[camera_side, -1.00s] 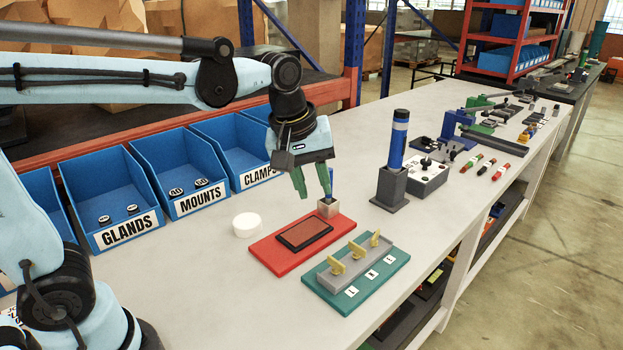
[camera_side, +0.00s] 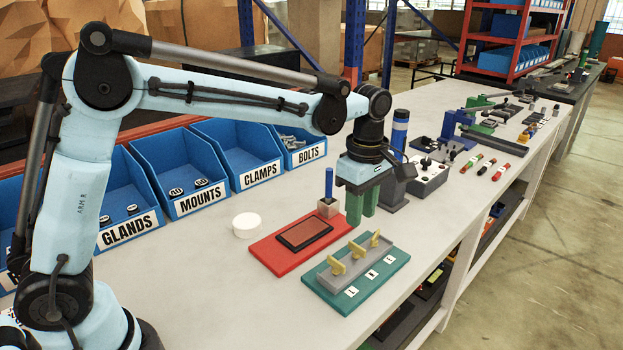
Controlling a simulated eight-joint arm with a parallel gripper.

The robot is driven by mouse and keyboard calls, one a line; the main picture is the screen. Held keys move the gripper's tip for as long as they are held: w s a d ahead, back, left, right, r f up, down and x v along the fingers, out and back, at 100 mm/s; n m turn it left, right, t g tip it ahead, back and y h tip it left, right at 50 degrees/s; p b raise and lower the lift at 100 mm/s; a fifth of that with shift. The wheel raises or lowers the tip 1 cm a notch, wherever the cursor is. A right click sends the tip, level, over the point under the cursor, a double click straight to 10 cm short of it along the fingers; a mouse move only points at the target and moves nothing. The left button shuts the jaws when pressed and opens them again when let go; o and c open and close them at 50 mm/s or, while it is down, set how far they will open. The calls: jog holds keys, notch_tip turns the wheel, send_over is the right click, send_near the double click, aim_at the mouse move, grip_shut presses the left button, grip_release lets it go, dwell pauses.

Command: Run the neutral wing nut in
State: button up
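Three yellow wing nuts stand in a row on a grey block: a near one (camera_side: 337,266), a middle one (camera_side: 358,250) and a far one (camera_side: 375,238). The block sits on a teal board (camera_side: 345,302) with a small white label beside each nut; I cannot read the labels surely. My gripper (camera_side: 361,217) points down with two green fingers a small gap apart, nothing seen between them. It is above and behind the far nut, apart from it.
A red tray (camera_side: 268,250) with a dark-framed pad lies left of the board. Behind it a blue-handled tool (camera_side: 329,182) stands in a small block (camera_side: 328,207). A white disc (camera_side: 246,225), blue bins (camera_side: 180,165) and a grey-based blue post (camera_side: 399,140) stand around.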

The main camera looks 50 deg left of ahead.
aim_at(357, 246)
notch_tip(357, 246, down, 8)
jog(key=shift+r, duration=0.1)
jog(key=shift+c, duration=0.5)
grip_shut()
